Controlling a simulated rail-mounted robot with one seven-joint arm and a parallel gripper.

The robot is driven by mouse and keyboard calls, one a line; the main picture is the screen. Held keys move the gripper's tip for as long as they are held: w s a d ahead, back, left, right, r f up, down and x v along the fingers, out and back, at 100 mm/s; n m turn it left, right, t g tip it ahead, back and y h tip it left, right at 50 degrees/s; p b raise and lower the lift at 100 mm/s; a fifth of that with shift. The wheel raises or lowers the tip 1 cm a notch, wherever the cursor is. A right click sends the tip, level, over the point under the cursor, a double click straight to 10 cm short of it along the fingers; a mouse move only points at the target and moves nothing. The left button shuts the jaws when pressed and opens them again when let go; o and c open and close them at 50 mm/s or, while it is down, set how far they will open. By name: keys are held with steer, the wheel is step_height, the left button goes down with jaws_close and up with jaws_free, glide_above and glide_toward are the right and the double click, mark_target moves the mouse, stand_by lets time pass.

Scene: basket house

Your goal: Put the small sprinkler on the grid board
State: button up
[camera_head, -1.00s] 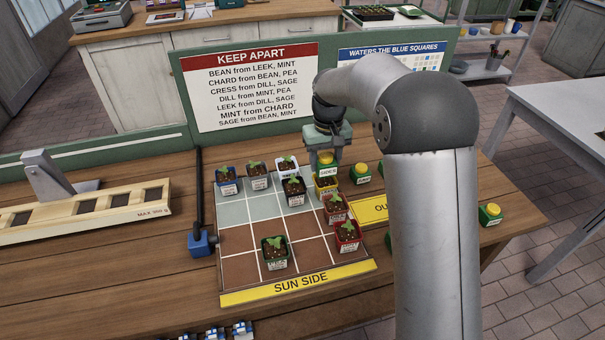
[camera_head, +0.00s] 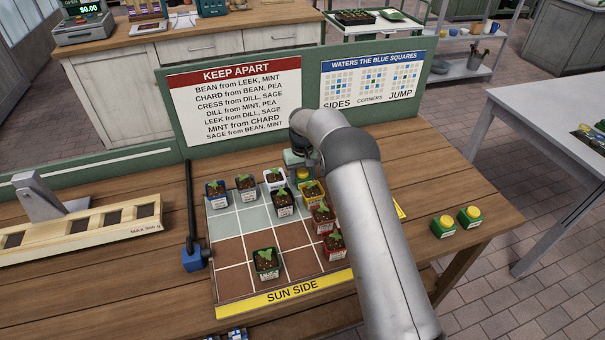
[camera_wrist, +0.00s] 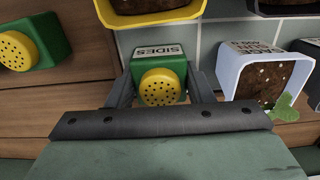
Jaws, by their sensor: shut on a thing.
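The small sprinkler is green with a yellow perforated cap. My gripper (camera_head: 300,168) is shut on this sprinkler (camera_wrist: 160,86), which carries a "SIDES" label in the wrist view. The grid board (camera_head: 229,226) has grey-blue squares at the back and brown ones in front. My gripper holds the sprinkler at the board's back right corner, behind a yellow pot (camera_head: 313,188) and right of a white pot (camera_head: 274,177). In the wrist view, the yellow pot (camera_wrist: 150,14) and white pot (camera_wrist: 262,75) are close by. I cannot tell whether the sprinkler touches the board.
Several other seedling pots stand on the board, including a green one (camera_head: 266,262). Two more sprinklers (camera_head: 444,226) (camera_head: 470,217) stand at the table's right. Another sprinkler (camera_wrist: 32,42) shows in the wrist view. A wooden balance rack (camera_head: 80,228) is at left. Signs (camera_head: 237,105) stand behind.

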steer(key=shift+f, duration=0.25)
steer(key=o, duration=1.1)
steer(key=shift+r, duration=0.1)
steer(key=shift+c, duration=0.2)
